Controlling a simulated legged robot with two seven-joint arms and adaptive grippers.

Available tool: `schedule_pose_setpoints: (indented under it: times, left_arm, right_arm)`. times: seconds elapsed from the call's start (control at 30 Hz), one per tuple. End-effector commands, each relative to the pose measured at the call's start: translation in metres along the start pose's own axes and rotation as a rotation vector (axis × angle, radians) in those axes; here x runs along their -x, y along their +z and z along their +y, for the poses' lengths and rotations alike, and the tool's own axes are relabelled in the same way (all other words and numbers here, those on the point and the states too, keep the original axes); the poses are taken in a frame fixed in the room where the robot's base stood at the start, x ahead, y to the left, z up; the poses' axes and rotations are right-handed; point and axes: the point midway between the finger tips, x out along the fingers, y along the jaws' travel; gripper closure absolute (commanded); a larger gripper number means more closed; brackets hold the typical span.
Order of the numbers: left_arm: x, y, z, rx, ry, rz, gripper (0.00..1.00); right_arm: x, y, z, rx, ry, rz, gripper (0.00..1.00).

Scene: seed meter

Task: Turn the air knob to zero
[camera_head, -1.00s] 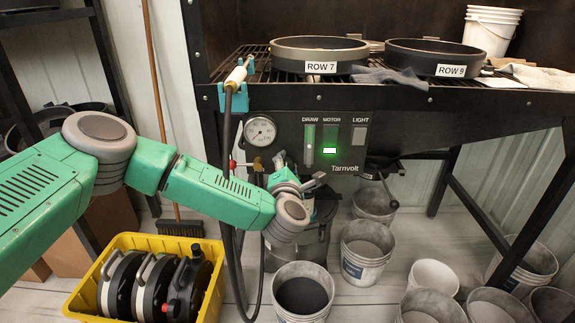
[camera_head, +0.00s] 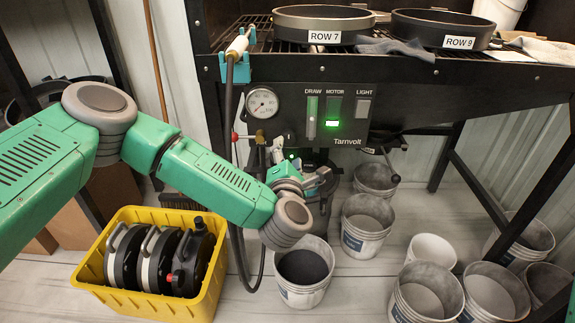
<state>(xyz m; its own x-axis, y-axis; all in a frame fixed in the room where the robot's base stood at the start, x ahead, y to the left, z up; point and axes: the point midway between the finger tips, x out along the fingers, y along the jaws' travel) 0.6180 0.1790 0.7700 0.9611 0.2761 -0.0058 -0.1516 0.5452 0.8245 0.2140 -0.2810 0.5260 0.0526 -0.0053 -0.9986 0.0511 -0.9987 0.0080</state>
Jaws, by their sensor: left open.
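The black panel (camera_head: 410,105) carries a round white dial gauge (camera_head: 262,102), with a brass valve with a small red knob (camera_head: 234,137) below it. I cannot tell which part is the air knob; no label for it is readable. A black ball-ended lever (camera_head: 395,179) sits under the panel at the right. My left gripper (camera_head: 326,182) is below the panel, past the green forearm, in front of dark machinery. It is open and seems to hold nothing. Its fingertips are small and partly lost against the dark background. My right gripper is not in view.
A yellow crate (camera_head: 92,272) with black-rimmed discs stands on the floor at the left. Several buckets, one with dark contents (camera_head: 290,293), stand below the bench. A hose (camera_head: 232,200) hangs beside my forearm. Pans marked ROW 7 (camera_head: 290,30) and ROW 9 (camera_head: 415,30) rest on the rack.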

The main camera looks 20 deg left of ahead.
Motion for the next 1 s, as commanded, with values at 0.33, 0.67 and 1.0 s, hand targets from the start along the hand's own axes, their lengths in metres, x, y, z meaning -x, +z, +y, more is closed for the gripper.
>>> schedule_pose_setpoints:
  times: [0.33,0.67,1.0]
  left_arm:
    - [0.046,-0.001,-0.002,-0.001,-0.003,0.001,0.47]
    - [0.048,-0.001,-0.002,-0.001,-0.002,0.001,0.47]
    - [0.141,-0.011,-0.096,-0.602,-0.446,-0.322,0.47]
  right_arm:
    - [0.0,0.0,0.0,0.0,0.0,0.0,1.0]
    - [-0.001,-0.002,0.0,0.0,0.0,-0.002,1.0]
    - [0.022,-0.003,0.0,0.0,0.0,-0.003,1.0]
